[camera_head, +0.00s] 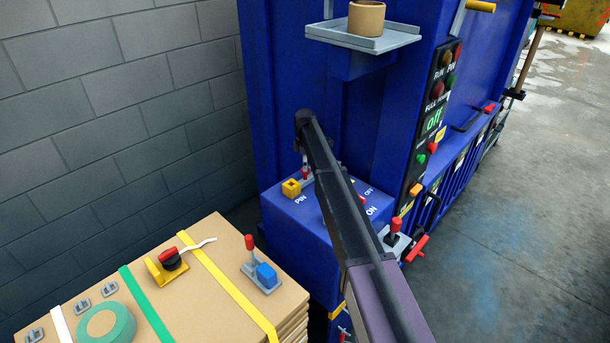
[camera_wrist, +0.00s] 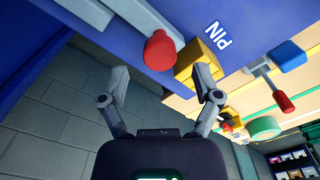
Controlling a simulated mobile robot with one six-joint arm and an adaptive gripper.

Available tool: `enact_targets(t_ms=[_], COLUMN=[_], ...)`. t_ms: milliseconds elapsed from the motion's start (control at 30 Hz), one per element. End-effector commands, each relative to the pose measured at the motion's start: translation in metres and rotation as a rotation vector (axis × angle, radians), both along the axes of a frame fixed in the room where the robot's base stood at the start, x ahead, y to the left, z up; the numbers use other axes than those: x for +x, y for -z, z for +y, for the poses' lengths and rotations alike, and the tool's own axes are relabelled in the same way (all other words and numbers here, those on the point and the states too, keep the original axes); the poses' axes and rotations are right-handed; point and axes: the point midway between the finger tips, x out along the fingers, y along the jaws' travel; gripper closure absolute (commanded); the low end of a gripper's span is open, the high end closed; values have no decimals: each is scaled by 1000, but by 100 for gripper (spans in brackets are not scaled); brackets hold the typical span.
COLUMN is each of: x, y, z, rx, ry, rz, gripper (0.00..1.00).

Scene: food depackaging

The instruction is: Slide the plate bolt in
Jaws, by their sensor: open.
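The plate bolt, a grey bar (camera_wrist: 148,18) with a red knob (camera_wrist: 159,50), lies on top of the blue box (camera_head: 288,225). In the head view its red knob (camera_head: 305,168) is partly covered by my arm. A yellow block (camera_head: 291,188) stands beside it, near the word PIN; it also shows in the wrist view (camera_wrist: 200,62). My gripper (camera_wrist: 162,80) is open, its two fingers spread. The red knob appears between the fingertips, slightly beyond them; I cannot tell whether they touch.
A cardboard stack (camera_head: 215,290) at lower left carries a grey latch with a blue block (camera_head: 266,276), green tape (camera_head: 105,324) and a yellow tool. A grey shelf (camera_head: 365,38) with a brown cup (camera_head: 366,18) juts out above my arm. A control panel (camera_head: 434,120) is at right.

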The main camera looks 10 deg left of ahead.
Motion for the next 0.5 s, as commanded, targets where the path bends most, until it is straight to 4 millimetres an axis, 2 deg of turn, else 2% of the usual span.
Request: enact_targets(t_ms=[33,200,500], x=[0,0,0], y=[8,20,31], z=[0,0,0], rx=[0,0,0], ry=[0,0,0], rz=[0,0,0], gripper=[18,18,18])
